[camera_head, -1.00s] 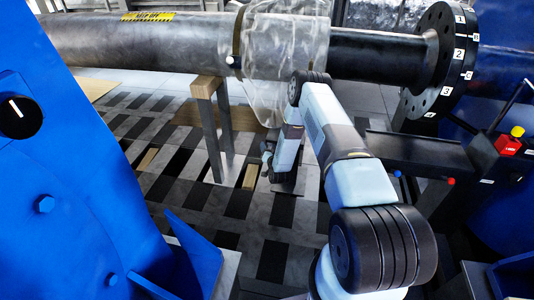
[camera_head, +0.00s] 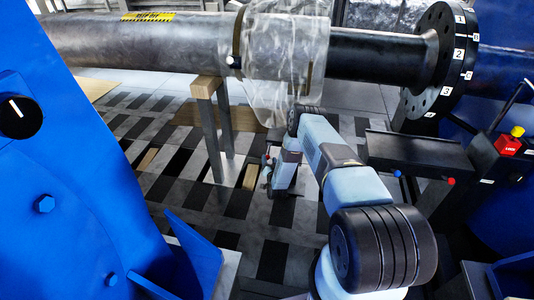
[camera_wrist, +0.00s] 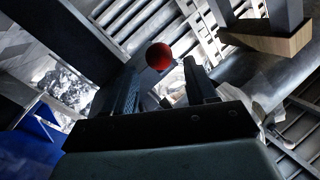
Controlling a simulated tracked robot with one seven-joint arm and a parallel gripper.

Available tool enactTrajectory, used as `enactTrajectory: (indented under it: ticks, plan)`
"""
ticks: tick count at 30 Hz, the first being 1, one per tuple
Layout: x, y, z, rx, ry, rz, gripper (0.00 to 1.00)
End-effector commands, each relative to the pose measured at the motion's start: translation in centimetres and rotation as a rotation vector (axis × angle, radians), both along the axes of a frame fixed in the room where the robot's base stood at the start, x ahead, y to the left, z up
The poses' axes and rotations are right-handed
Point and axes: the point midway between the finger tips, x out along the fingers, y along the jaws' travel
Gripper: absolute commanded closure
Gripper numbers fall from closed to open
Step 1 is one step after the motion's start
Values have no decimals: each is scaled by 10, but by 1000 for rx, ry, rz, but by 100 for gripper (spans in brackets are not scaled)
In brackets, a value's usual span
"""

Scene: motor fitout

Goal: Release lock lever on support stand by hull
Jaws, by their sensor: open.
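A red ball knob (camera_wrist: 159,56) shows in the wrist view, in line with the gap between my fingertips. I take it for the lever's knob, but its shaft is hidden. My gripper (camera_wrist: 162,76) is open, one finger on each side of the knob's line; I cannot tell whether they touch it. In the head view my gripper (camera_head: 267,168) is small and low over the floor, right of a stand with a wooden top (camera_head: 206,86) under the pipe. Another lever with a yellow knob (camera_head: 517,131) and a red LOCK block (camera_head: 508,146) stands at the right.
A grey pipe (camera_head: 150,42), wrapped partly in clear plastic (camera_head: 285,45), runs above my arm to a numbered black flange (camera_head: 437,62). A dark bracket (camera_head: 415,150) is to the right. A blue panel (camera_head: 70,190) fills the left. The patterned floor (camera_head: 190,200) is open around the stand.

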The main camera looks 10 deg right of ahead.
Motion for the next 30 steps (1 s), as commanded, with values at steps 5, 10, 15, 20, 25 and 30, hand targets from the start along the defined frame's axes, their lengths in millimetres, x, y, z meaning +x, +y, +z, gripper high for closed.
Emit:
enactTrajectory:
  ticks: [5, 10, 15, 20, 25, 30]
  plan:
    - [31, -2, 0, 0, -2, 0, 43]
    - [55, -3, 0, 0, -2, 0, 43]
    - [67, -3, 0, 0, 0, 0, 43]
    - [71, -4, 0, 0, 1, 0, 43]
    - [71, -4, 0, 0, 1, 0, 43]
    - [71, -4, 0, 0, 1, 0, 57]
